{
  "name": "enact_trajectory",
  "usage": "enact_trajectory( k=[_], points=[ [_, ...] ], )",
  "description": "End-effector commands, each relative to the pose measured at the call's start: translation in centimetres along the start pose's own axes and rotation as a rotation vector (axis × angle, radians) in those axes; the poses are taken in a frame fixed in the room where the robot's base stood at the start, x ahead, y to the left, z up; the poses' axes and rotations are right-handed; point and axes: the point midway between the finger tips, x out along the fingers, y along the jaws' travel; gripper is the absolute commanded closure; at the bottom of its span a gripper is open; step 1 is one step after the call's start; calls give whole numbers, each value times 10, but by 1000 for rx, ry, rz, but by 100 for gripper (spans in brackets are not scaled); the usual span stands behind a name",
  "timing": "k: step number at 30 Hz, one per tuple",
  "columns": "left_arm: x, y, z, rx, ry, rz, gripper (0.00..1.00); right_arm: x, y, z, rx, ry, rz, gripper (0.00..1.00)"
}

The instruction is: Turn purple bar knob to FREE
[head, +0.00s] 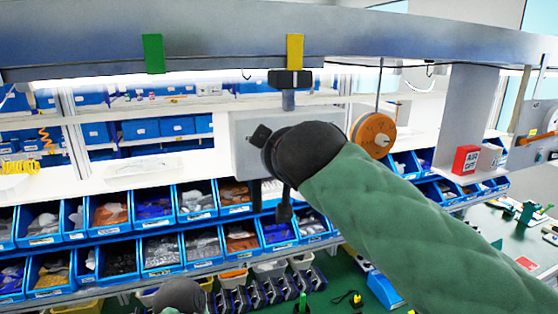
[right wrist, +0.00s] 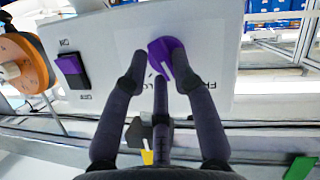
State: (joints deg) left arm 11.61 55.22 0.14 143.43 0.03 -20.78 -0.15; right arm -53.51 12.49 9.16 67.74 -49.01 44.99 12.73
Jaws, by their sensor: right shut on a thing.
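The purple bar knob (right wrist: 163,50) sits on the face of a light grey box (right wrist: 215,45). In the right wrist view, my right gripper (right wrist: 162,74) has its dark fingers around the knob and is shut on it. Printed lettering beside the knob is partly covered by a finger, so I cannot read the whole label or tell the knob's exact setting. In the head view, the box (head: 240,122) is partly behind my right gripper (head: 272,172), which hides the knob. A dark rounded part of my left gripper (head: 180,294) shows at the bottom edge; its fingers are not visible.
A purple rocker switch (right wrist: 72,66) marked ON and OFF sits on the same box. An orange reel (head: 374,134) hangs to its right. Blue parts bins (head: 160,252) fill the shelves below. A grey beam (head: 220,45) runs above.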

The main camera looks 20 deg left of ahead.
Motion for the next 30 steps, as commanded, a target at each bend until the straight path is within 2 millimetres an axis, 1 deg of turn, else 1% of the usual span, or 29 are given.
enact_trajectory(
  k=[1,6,13,21,30],
  points=[
    [5,-2,0,0,0,0,60,8,-10,12,-48,-29,7,100],
    [12,-4,0,0,0,0,60,8,-11,12,-172,-28,56,100],
    [19,-7,-1,0,0,0,60,8,-12,11,-294,-28,105,100],
    [22,-8,-1,0,0,0,60,8,-12,10,-361,-29,133,100],
    [22,-8,-1,0,0,0,60,8,-11,10,-373,-30,137,100]
  ],
)
